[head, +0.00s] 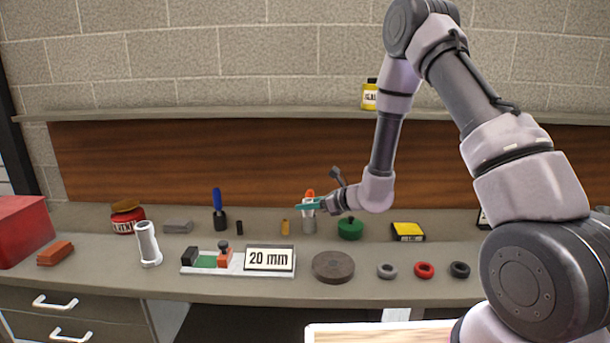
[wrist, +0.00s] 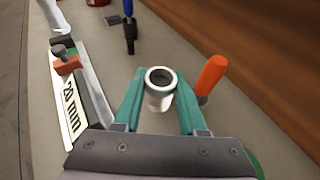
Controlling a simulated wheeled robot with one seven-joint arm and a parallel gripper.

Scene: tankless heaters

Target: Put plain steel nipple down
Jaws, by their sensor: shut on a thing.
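The plain steel nipple (wrist: 160,98) is a short, pale grey tube with an open round top. In the wrist view it stands upright between the teal fingers of my gripper (wrist: 158,102), which is shut on it. In the head view my gripper (head: 309,206) is over the back part of the bench, in front of an orange handle (head: 309,193). The nipple is small and partly hidden by the fingers there, and I cannot tell whether its lower end touches the bench.
The orange handle (wrist: 212,75) stands close beside the right finger. A green round object (head: 350,229) is to the right, a small brass-coloured piece (head: 285,227) to the left. A "20 mm" sign (head: 269,259) and dark disc (head: 333,267) lie in front. A white tube (head: 148,244) stands further left.

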